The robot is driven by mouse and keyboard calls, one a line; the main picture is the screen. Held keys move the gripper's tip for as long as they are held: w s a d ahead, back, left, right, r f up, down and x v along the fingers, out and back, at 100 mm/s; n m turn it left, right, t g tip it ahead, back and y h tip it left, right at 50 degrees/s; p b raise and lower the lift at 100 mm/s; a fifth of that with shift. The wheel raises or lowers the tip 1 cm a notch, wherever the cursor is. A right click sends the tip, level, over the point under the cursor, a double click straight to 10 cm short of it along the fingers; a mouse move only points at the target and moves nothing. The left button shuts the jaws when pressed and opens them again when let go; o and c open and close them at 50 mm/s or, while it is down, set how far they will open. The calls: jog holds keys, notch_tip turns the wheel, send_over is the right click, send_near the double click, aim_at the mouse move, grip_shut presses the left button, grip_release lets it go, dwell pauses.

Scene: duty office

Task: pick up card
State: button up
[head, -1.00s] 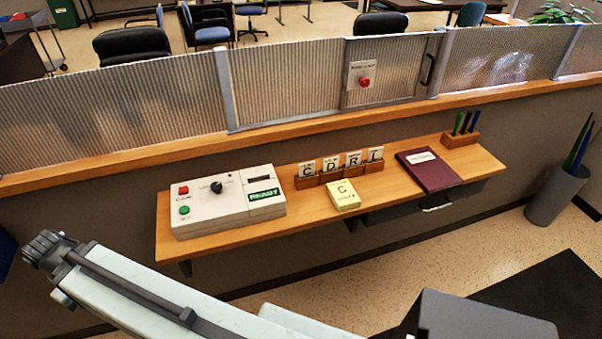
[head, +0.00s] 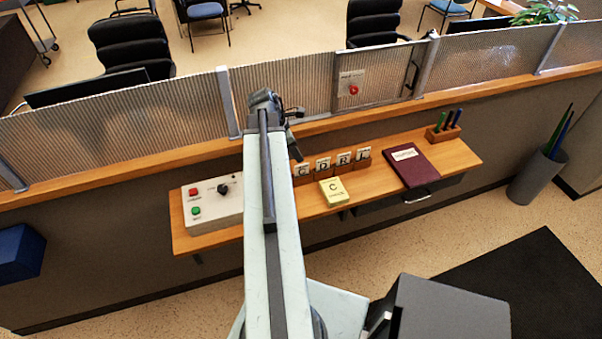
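Several white letter cards stand upright in small wooden holders on the wooden shelf (head: 390,182). The left one (head: 301,169) is partly behind my gripper; to its right stand a D card (head: 323,163), an R card (head: 344,158) and one more letter card (head: 363,153). A yellow card or pad marked C (head: 333,191) lies flat in front of them. My gripper (head: 297,152) hangs at the arm's end, above or in front of the left card. It is small and dark, and whether its fingers are open or touching anything cannot be told.
A control box (head: 213,203) with red and green buttons is at the shelf's left, partly hidden by my arm. A maroon book (head: 412,165) and a pen holder (head: 443,133) are at the right. A ribbed partition (head: 300,92) with a red button (head: 353,89) rises behind.

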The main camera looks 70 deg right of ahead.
aim_at(302, 165)
jog(key=b+x, duration=0.7)
jog(key=x, duration=0.1)
jog(key=shift+w+a+f+b, duration=0.15)
jog(key=shift+w+a+b, duration=0.05)
jog(key=shift+w+b, duration=0.1)
grip_shut()
